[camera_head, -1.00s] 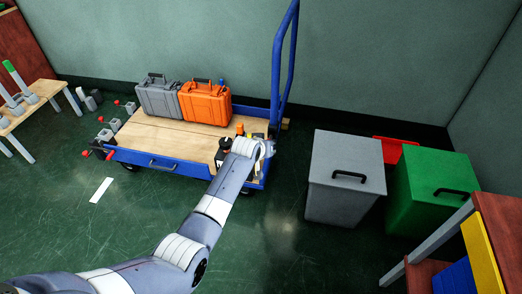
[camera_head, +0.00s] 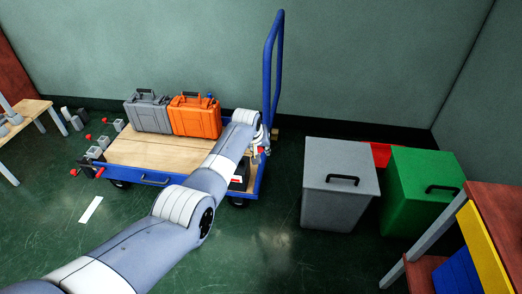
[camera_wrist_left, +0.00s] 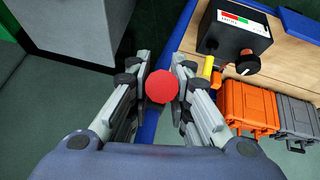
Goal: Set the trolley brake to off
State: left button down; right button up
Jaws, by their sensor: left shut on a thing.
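My left gripper (camera_head: 261,146) is at the trolley's right end, below the handle. In the left wrist view its fingers (camera_wrist_left: 160,88) are shut on a round red knob (camera_wrist_left: 161,86), beside the blue frame edge. What the knob is fixed to is hidden. A black box (camera_wrist_left: 235,32) with a red and green label and a black dial (camera_wrist_left: 247,64) stands on the deck close by. The label's text is too small to read. My right gripper is out of view.
A grey case (camera_head: 148,112) and an orange case (camera_head: 195,117) stand at the deck's back. Several red-ended levers stick out at its left end. A grey bin (camera_head: 325,205) and a green bin (camera_head: 428,200) stand to the right.

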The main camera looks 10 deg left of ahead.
pick_arm(q)
jog(key=shift+r, duration=0.15)
jog(key=c, duration=1.4)
grip_release()
jog(key=shift+w, duration=0.1)
jog(key=shift+c, duration=0.2)
jog(key=v, duration=1.2)
